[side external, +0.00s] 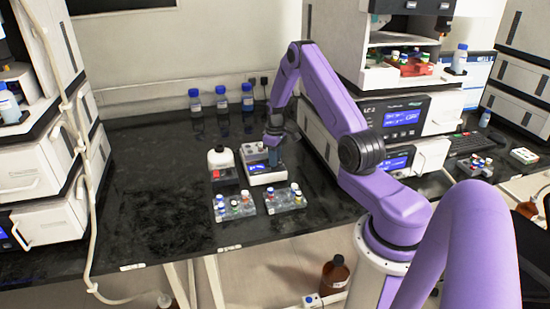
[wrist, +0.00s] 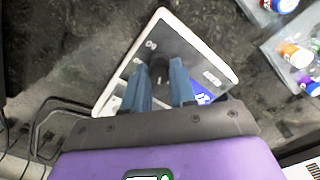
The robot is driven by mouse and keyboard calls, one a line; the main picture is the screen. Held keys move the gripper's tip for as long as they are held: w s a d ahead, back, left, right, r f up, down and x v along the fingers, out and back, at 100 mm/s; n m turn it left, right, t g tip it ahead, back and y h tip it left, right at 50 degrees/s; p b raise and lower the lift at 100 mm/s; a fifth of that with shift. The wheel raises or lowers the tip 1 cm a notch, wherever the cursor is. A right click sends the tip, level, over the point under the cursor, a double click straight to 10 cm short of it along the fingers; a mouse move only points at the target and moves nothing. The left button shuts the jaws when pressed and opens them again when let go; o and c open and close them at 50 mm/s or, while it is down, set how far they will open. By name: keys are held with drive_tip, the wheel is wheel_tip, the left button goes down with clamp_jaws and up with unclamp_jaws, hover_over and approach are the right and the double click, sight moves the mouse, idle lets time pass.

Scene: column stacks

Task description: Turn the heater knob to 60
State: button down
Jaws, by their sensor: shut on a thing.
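The heater (side external: 268,180) is a small white box with a dark top and a blue display, standing on the black bench. The dark round knob (wrist: 160,74) sits between the two blue fingers. My gripper (side external: 274,158) points down over the heater, and its fingers (wrist: 160,66) are shut on the knob from both sides. The fingers partly hide the knob and the markings around it. In the side view the knob is hidden behind the fingers.
Two clear racks (side external: 233,208) (side external: 287,199) of small capped vials are in front. Several blue-capped bottles (side external: 222,101) stand behind. Stacked instruments (side external: 400,118) rise to the right. The bench's left part is clear.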

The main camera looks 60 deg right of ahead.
drive_tip(key=m, duration=0.4)
drive_tip(key=shift+m, duration=0.4)
drive_tip(key=m, duration=0.3)
drive_tip(key=shift+m, duration=0.3)
drive_tip(key=m, duration=1.9)
drive_tip(key=shift+m, duration=1.6)
drive_tip(key=c, duration=0.9)
unclamp_jaws()
